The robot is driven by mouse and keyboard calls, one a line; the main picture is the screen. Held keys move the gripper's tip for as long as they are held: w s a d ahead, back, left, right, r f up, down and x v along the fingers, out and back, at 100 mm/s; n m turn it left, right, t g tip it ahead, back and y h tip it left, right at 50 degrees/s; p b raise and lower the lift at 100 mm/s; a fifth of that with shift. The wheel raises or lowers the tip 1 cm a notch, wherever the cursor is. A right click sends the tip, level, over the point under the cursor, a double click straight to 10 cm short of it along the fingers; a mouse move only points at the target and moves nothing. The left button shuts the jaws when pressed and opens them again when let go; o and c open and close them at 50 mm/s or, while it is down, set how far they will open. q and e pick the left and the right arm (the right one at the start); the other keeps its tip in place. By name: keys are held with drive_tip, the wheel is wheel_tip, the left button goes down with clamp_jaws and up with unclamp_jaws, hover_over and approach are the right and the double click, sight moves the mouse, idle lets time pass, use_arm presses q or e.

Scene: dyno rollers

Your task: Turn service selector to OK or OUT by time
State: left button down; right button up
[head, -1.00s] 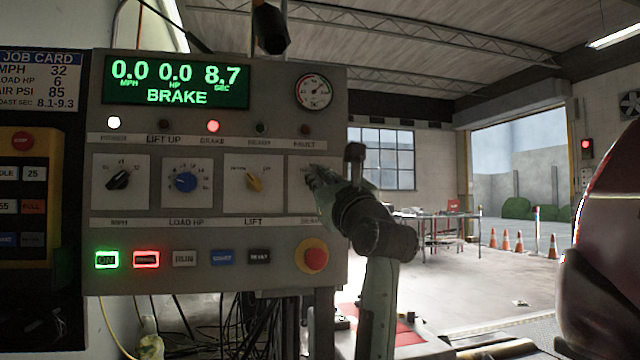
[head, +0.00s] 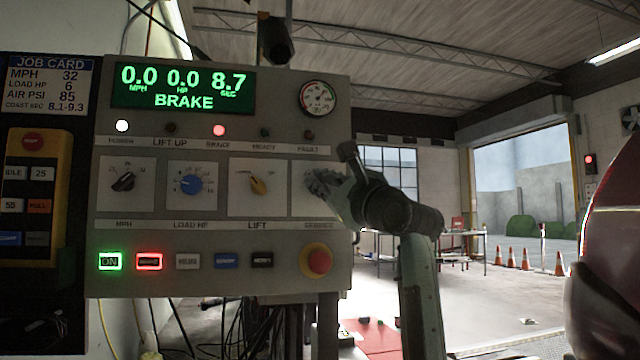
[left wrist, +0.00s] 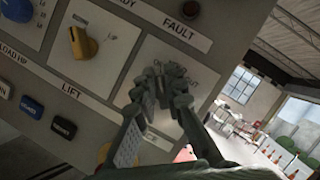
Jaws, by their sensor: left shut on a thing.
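The service selector's white plate (head: 309,200) is at the right end of the knob row on the grey console. My left gripper (head: 322,184) is at this plate, its fingers shut on the selector knob, which they hide. In the left wrist view the fingers (left wrist: 163,92) close together in front of the plate (left wrist: 150,60); lettering ending in "OUT" shows partly above them. The knob's pointing direction cannot be seen. The display (head: 184,88) reads 0.0 MPH, 0.0 HP, 8.7 SEC and BRAKE. The job card (head: 47,84) lists coast sec 8.1-9.3. My right gripper is not in view.
Black (head: 123,181), blue (head: 190,185) and yellow (head: 258,185) knobs sit left of the selector. A red stop button (head: 318,261) is just below it. A yellow pendant (head: 36,198) hangs at left. A red car (head: 612,230) stands at right.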

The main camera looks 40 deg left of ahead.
use_arm(q)
drive_tip(key=shift+w+f, duration=0.1)
drive_tip(key=shift+f, duration=0.15)
drive_tip(key=c, duration=1.6)
unclamp_jaws()
drive_tip(key=shift+r, duration=0.1)
drive_tip(key=v, duration=1.2)
